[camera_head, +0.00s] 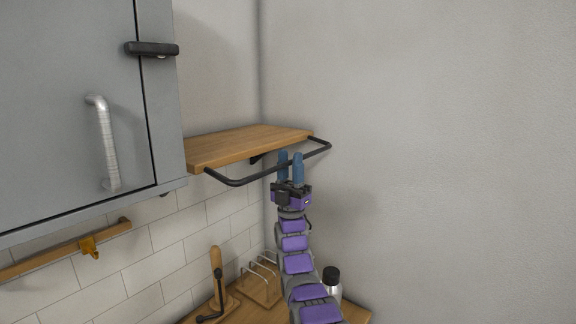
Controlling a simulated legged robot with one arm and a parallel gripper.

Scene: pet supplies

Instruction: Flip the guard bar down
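The guard bar (257,178) is a thin black U-shaped bar joined to the two ends of a wooden shelf (245,144). It sticks out in front of the shelf's front edge, with its long side a little below the board. My gripper (290,160) points up at the bar's right half, with its two blue fingers parted. The fingers cover a short stretch of the bar. I cannot tell whether the bar passes between them, behind them or touches them. Nothing else shows in the gripper.
A grey cabinet (60,100) with a metal handle stands left of the shelf. Below are a wooden counter (240,308), a wire rack (262,278), a wooden-handled tool (216,265) and a black-capped bottle (332,280). The wall at right is bare.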

